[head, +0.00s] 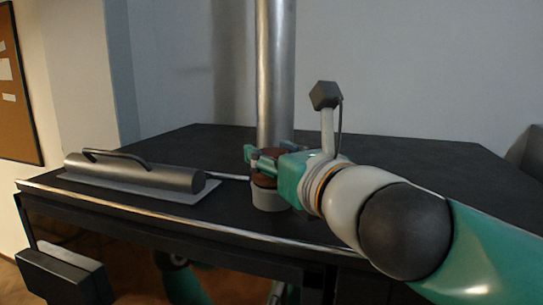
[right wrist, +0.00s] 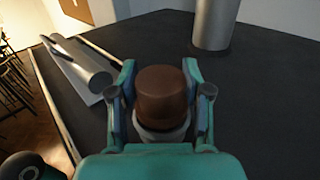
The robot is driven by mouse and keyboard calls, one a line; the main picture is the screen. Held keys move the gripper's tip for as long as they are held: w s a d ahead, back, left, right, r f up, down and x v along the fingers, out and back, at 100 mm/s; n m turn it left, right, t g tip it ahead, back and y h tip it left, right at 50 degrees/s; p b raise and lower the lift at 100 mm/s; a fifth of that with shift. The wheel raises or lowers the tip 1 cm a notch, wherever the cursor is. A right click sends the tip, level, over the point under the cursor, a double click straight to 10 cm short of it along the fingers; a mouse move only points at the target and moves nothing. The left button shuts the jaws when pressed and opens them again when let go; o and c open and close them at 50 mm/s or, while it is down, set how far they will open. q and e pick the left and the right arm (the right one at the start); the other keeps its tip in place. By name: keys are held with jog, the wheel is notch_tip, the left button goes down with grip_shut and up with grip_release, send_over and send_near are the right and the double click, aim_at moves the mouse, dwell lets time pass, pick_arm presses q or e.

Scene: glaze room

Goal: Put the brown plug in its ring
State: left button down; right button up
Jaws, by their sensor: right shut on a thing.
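The brown plug (head: 265,181) is upright between the fingers of my right gripper (head: 262,158), which is shut on it. In the right wrist view the plug (right wrist: 162,88) shows its round brown top between the two teal fingers. The pale grey ring (head: 269,198) stands on the dark table directly below the plug, and its rim (right wrist: 160,134) shows under the plug in the right wrist view. The plug's lower end is hidden, so I cannot tell how deep it sits in the ring. My left gripper is not visible.
A metal post (head: 275,70) rises from the dark table (head: 400,165) just behind the ring. A grey roller with a handle (head: 135,172) lies on a pale slab at the left. The table's right side is clear.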

jog(key=o, duration=1.2)
jog(key=shift+f, duration=0.15)
jog(key=shift+c, duration=0.2)
jog(key=shift+r+p, duration=0.35)
jog(key=v, duration=1.1)
jog(key=shift+s+d+f+b, duration=0.1)
jog(key=shift+s+b, duration=0.05)
jog(key=shift+b, duration=0.15)
jog(key=shift+s+d, duration=0.15)
jog(key=shift+s, duration=0.15)
